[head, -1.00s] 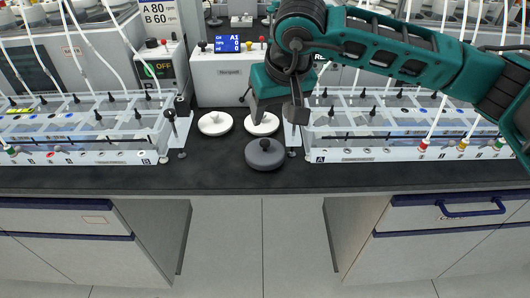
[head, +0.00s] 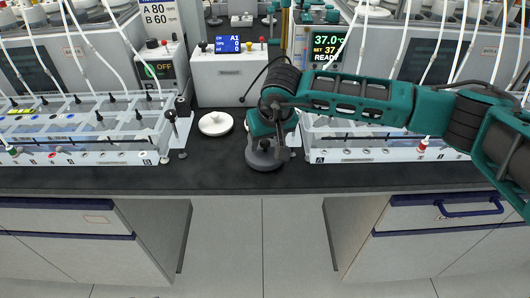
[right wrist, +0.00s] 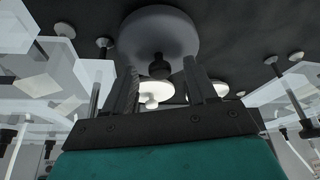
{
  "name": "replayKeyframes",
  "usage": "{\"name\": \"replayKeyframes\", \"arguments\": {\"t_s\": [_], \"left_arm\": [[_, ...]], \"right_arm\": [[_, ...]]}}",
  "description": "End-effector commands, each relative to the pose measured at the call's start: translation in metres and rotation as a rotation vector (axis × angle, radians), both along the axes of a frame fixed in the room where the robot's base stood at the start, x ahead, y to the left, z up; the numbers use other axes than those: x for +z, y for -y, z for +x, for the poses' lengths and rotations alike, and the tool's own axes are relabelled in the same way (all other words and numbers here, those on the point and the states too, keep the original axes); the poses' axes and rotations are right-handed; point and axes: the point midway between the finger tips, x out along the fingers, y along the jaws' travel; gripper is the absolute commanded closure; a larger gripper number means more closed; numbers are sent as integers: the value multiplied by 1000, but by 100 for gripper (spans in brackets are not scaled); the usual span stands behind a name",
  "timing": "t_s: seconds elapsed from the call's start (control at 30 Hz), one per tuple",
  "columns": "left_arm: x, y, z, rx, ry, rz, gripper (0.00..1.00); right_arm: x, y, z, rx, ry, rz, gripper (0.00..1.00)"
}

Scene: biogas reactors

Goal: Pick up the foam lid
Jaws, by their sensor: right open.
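A dark grey round lid (head: 263,158) with a knob lies on the black bench top near its front edge, between the two clear tanks. I take it for the foam lid. My right gripper (head: 267,146) is directly over it, pointing down, and covers part of it. In the right wrist view the grey lid (right wrist: 158,32) and its dark knob show just past the open fingers (right wrist: 161,66). The knob lines up between the fingertips, and I see no grip on it. My left gripper is not in view.
A white lid (head: 216,123) lies to the left of the grey one; a second white disc shows in the right wrist view (right wrist: 218,88). Clear tanks stand left (head: 85,128) and right (head: 350,146). A white control box (head: 230,78) stands behind.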

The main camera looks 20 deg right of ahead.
Motion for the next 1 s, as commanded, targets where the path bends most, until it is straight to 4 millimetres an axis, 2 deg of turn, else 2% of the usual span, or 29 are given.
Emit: {"name": "replayKeyframes", "arguments": {"t_s": [0.2,0.8,1.0], "left_arm": [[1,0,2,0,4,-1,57],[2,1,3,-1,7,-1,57],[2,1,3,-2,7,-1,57]], "right_arm": [[-1,0,1,0,1,0,43],[-1,0,0,0,0,0,100],[-1,0,0,0,0,0,100]]}}
